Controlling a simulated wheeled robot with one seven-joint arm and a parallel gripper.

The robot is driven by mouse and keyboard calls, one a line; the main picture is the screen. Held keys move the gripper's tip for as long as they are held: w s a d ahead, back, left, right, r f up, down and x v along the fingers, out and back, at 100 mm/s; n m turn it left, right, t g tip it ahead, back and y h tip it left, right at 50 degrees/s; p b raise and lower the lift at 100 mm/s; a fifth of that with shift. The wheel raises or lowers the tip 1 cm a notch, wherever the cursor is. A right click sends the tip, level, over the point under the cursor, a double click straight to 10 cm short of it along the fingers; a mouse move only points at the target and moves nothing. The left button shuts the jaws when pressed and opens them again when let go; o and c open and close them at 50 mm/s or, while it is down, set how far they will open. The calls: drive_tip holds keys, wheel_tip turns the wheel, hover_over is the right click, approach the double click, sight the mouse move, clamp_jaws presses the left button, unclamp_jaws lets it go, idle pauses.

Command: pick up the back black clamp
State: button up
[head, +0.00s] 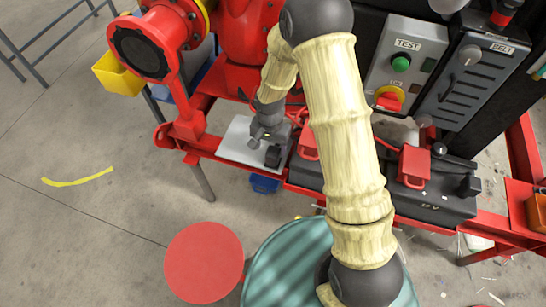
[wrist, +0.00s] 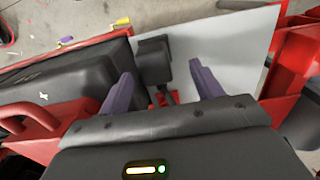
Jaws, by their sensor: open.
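A black clamp (wrist: 155,62) with a blocky head lies at the edge of a pale grey plate, with a red part showing just below it in the wrist view. It also shows in the head view (head: 273,156), near the plate's right edge. My gripper (wrist: 161,72) is open, its two purple fingers on either side of the clamp with a gap on both sides. In the head view my gripper (head: 264,124) is over the plate, just behind the clamp and partly hiding that area. I cannot tell whether another black clamp is hidden behind my gripper.
The plate (head: 236,143) sits on a red frame (head: 175,143). A black box (head: 440,200) with red handles is close on the right. A control panel (head: 404,65) rises behind. A teal drum (head: 285,265) and a red disc (head: 204,262) are in front.

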sight(273, 151)
drive_tip(key=f, duration=0.4)
drive_tip(key=shift+s+d, duration=0.1)
drive_tip(key=shift+d, duration=0.3)
drive_tip(key=shift+f, duration=0.55)
drive_tip(key=shift+c, duration=0.3)
drive_tip(key=c, duration=1.2)
drive_tip(key=shift+r, duration=0.2)
